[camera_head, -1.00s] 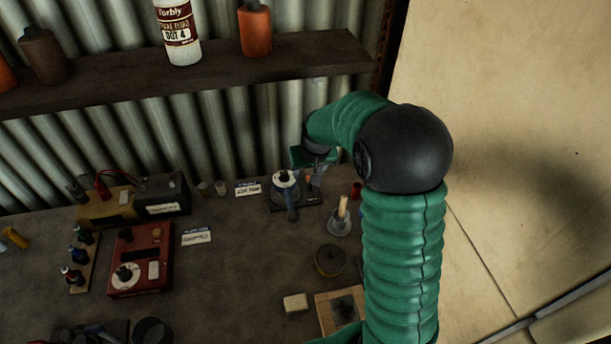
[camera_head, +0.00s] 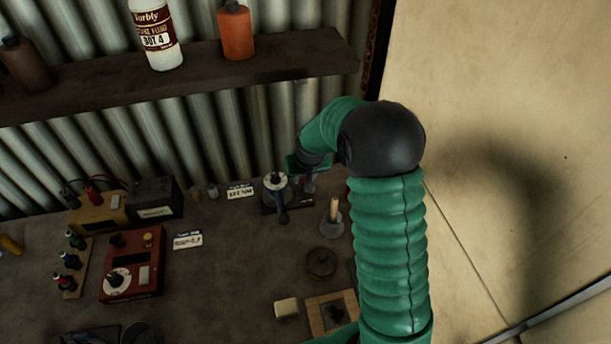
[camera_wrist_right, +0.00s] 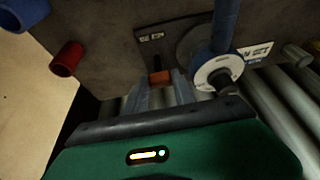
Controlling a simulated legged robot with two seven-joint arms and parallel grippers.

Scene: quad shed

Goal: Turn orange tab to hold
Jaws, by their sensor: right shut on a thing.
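The orange tab (camera_wrist_right: 160,77) shows in the right wrist view, on a dark base plate (camera_wrist_right: 168,35) with pale lettering. My right gripper (camera_wrist_right: 161,90) is shut on the tab, its two grey fingers on either side of it. In the head view the right gripper (camera_head: 308,184) is small and partly covered by my wrist, and the tab cannot be made out. Beside the tab stands a pump-like device with a white round dial (camera_head: 275,181) and a blue handle (camera_head: 282,213). The dial also shows in the wrist view (camera_wrist_right: 207,73). My left gripper is not in view.
A white label card (camera_head: 240,192) stands left of the device. A funnel-like holder (camera_head: 331,224) and a round dark tin (camera_head: 321,263) are in front. A red box with a dial (camera_head: 133,266) sits left. A shelf with bottles (camera_head: 200,83) hangs above. A red cup (camera_wrist_right: 67,59) is nearby.

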